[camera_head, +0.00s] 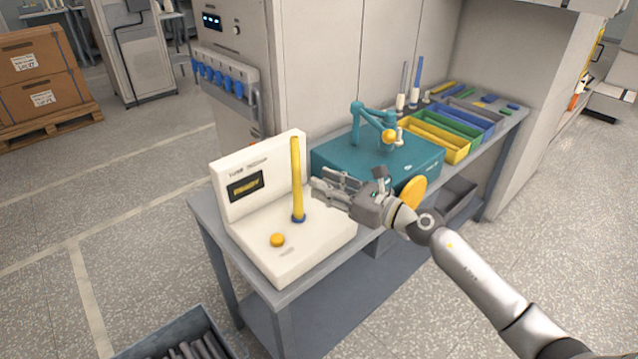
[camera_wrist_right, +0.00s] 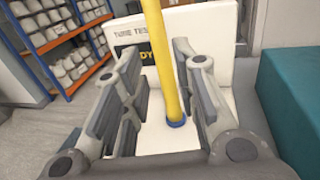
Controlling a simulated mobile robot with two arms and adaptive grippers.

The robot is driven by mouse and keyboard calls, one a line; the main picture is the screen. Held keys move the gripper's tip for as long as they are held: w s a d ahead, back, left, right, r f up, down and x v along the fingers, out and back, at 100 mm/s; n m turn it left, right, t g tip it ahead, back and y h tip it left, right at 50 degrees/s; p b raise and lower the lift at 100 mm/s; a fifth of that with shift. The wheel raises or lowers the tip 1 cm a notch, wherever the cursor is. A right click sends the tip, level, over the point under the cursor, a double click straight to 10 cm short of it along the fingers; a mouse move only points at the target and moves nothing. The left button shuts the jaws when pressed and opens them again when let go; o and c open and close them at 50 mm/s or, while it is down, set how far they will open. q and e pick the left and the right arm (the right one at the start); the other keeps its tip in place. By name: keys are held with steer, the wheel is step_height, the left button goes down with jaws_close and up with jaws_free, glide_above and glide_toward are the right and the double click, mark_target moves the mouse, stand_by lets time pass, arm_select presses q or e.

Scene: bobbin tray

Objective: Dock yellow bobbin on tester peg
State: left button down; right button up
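The yellow bobbin (camera_head: 296,175) is a tall, thin tube standing upright on the white tester (camera_head: 262,158), with a blue ring (camera_head: 298,218) at its foot. The peg itself is hidden. My right gripper (camera_head: 316,190) is open and empty, just right of the bobbin at about mid-height. In the right wrist view, the bobbin (camera_wrist_right: 166,60) shows in the gap between the spread fingers (camera_wrist_right: 160,90), closer to the right finger, with no clear contact. The tester's dark display (camera_head: 246,188) has yellow lettering. My left gripper is not in view.
An orange button (camera_head: 277,240) sits on the tester's base. A teal machine (camera_head: 345,165) stands right of the tester, with yellow (camera_head: 432,138), green and blue trays beyond. A grey bin (camera_head: 160,340) with dark rods is on the floor at the front.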

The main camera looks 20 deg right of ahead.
steer(key=v, duration=0.2)
steer(key=shift+s+d+b, duration=0.15)
steer(key=shift+s+b, duration=0.05)
steer(key=shift+b, duration=0.1)
stand_by(0.4)
